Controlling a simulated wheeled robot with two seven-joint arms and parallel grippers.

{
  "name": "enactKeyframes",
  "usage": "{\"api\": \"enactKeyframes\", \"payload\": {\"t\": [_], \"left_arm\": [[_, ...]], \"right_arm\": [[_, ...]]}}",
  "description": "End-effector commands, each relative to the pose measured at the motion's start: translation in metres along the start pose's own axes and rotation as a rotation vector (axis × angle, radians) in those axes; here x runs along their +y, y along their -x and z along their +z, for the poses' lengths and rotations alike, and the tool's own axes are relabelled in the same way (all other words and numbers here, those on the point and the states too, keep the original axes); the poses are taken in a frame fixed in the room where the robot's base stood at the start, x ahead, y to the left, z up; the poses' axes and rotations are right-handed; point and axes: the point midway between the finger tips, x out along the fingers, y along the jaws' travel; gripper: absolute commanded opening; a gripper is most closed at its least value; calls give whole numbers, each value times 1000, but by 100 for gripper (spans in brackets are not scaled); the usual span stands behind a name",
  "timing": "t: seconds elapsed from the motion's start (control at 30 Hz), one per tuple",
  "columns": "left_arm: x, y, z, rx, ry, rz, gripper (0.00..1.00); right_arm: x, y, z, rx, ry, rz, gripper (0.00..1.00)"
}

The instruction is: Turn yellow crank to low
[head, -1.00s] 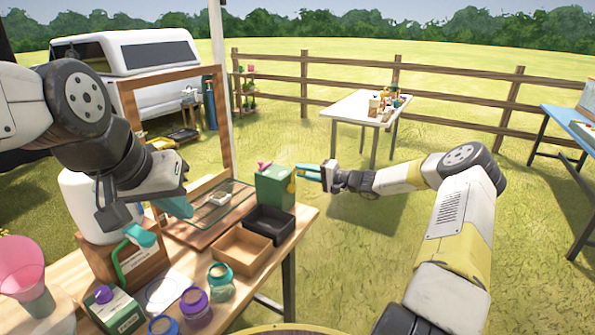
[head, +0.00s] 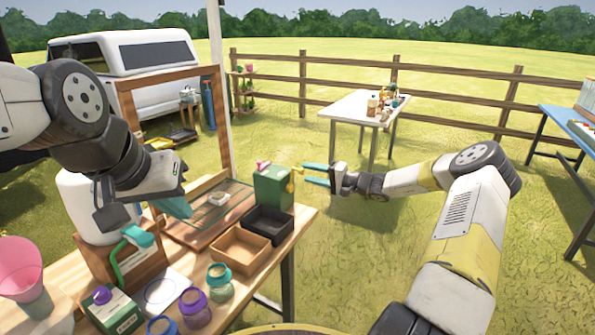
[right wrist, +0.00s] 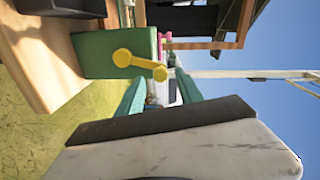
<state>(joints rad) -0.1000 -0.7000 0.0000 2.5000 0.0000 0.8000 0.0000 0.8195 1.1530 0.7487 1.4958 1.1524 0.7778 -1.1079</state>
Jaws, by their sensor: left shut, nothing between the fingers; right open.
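The yellow crank (head: 292,179) is on the right side of a green box (head: 270,188) with a pink part on top, at the table's far right corner. In the right wrist view the crank (right wrist: 139,64) shows as a bar with a round knob at each end, on the green box (right wrist: 97,54). My right gripper (head: 306,174) is open and empty, its teal fingers pointing at the crank from the right. In the head view the fingertips look close to it; I cannot tell whether they touch. My left gripper (head: 176,207) is shut and empty over the table's left part.
A black tray (head: 267,223) and a brown tray (head: 239,250) stand in front of the green box. Open grass lies right of the table, around my right arm.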

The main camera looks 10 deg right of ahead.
Motion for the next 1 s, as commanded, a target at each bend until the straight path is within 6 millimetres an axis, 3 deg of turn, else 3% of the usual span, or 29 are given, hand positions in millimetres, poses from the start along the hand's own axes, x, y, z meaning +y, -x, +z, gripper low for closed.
{"api": "enactKeyframes", "payload": {"t": [0.1,0.3,0.7,0.87,1.0], "left_arm": [[0,0,0,0,0,0,0],[0,0,0,0,0,0,0],[0,0,0,0,0,0,0],[0,0,0,0,0,0,0],[0,0,0,0,0,0,0]], "right_arm": [[0,22,0,2,0,1,43],[0,41,0,0,0,1,43],[-3,41,4,-14,6,8,43],[-30,25,39,-139,60,90,43],[-66,17,94,-310,143,240,43]]}}
